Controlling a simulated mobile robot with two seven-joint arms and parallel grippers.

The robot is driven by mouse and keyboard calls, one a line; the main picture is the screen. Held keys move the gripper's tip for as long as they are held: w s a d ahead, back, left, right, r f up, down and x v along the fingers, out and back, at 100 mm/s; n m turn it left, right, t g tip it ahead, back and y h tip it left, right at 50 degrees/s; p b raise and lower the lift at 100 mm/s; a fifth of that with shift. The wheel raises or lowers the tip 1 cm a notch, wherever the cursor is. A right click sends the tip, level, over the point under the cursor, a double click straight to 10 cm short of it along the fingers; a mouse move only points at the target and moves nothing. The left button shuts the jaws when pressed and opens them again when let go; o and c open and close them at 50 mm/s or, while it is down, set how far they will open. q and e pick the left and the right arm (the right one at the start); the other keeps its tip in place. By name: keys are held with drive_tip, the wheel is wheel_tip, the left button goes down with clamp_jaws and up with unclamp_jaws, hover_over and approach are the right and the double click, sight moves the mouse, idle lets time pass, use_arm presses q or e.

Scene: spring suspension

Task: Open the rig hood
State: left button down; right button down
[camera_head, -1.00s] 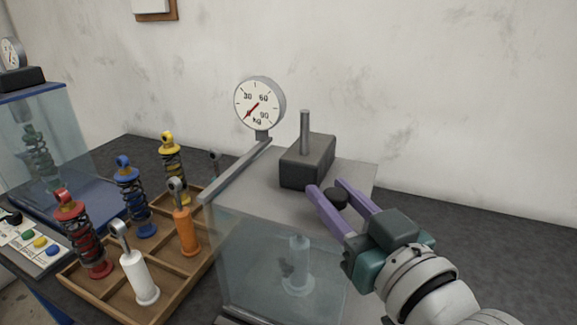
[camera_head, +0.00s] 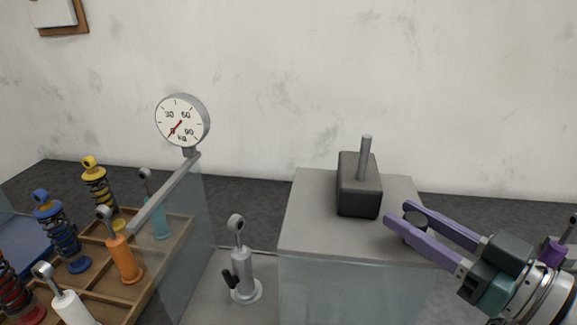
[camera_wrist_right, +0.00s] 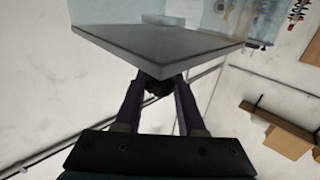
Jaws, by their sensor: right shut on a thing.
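The rig hood has a flat grey top (camera_head: 310,215) and clear glass walls. It stands to the right of the gauge post, with a gap between. A black block with an upright rod (camera_head: 359,185) sits on its top. My right gripper (camera_head: 400,214) is shut on the black knob (camera_head: 414,219) at the top's right side. In the right wrist view the fingers (camera_wrist_right: 160,95) hold the knob (camera_wrist_right: 158,87) beside the grey top (camera_wrist_right: 150,45). A silver damper (camera_head: 240,268) stands uncovered on the rig base. My left gripper is not in view.
A dial gauge (camera_head: 182,121) stands on a grey bar at the left of the rig. A wooden tray (camera_head: 115,298) with several coloured springs and dampers lies further left. A purple part (camera_head: 553,253) shows at the right edge, partly hidden by my arm.

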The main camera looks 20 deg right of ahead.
drive_tip(key=shift+d, duration=0.1)
drive_tip(key=c, duration=0.5)
unclamp_jaws()
drive_tip(key=shift+s, duration=0.1)
drive_tip(key=s+d+b, duration=0.1)
drive_tip(key=s+d, duration=0.1)
drive_tip(key=s, duration=0.7)
drive_tip(key=shift+s, duration=0.35)
